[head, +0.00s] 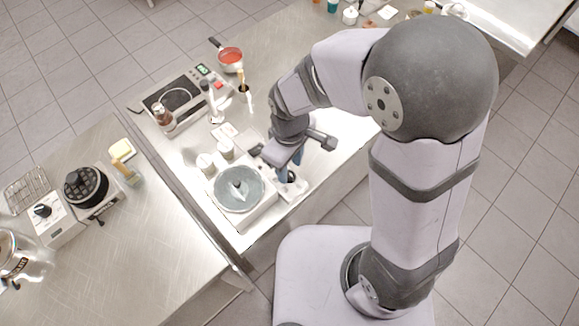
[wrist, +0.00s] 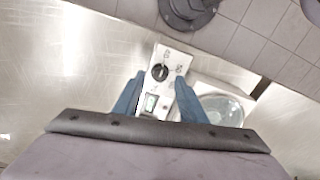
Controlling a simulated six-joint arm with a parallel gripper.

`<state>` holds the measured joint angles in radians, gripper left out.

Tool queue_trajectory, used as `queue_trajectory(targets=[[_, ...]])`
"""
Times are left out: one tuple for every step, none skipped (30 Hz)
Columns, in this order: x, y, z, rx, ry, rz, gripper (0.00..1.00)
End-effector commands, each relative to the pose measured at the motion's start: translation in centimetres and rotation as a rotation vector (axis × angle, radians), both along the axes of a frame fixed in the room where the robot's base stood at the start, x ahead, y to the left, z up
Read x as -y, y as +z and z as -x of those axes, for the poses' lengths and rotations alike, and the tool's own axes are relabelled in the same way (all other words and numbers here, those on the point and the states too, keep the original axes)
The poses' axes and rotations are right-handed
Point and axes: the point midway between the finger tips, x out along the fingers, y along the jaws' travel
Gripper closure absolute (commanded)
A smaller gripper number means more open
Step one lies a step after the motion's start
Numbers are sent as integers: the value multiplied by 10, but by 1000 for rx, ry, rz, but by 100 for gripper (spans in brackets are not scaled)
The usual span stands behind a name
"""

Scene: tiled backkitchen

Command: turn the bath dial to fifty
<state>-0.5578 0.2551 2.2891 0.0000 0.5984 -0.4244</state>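The bath dial is a round black knob (wrist: 159,72) on a narrow white control panel (wrist: 168,55) with marks around it. A small greenish display (wrist: 150,102) lies on the same panel; its reading and the dial's setting are too small to read. The round bath (wrist: 222,108) adjoins the panel; in the head view the bath (head: 238,190) sits at the counter's front. My gripper (wrist: 160,78) is open, its two blue fingers spread either side of the panel, with the dial between them in the picture. In the head view my gripper (head: 287,166) is over the panel, partly hiding it. Contact cannot be told.
White-lidded jars (head: 226,148) stand close behind the bath.

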Motion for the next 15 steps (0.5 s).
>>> queue_trajectory(targets=[[0,-5,1,-2,0,2,62],[0,-8,1,-3,0,1,62],[0,-12,0,-2,0,1,62],[0,-14,0,-2,0,1,62],[0,-16,0,-2,0,1,62],[0,-19,0,-1,0,0,62],[0,-20,0,-1,0,1,62],[0,-21,0,-1,-1,1,62],[0,-23,0,0,0,0,62],[0,-23,0,0,0,0,62],[0,-24,0,0,-1,0,62],[0,-24,0,1,-1,-1,62],[0,-25,0,1,-1,-1,62],[0,-25,0,1,-1,-1,62],[0,-25,0,1,-1,0,62]])
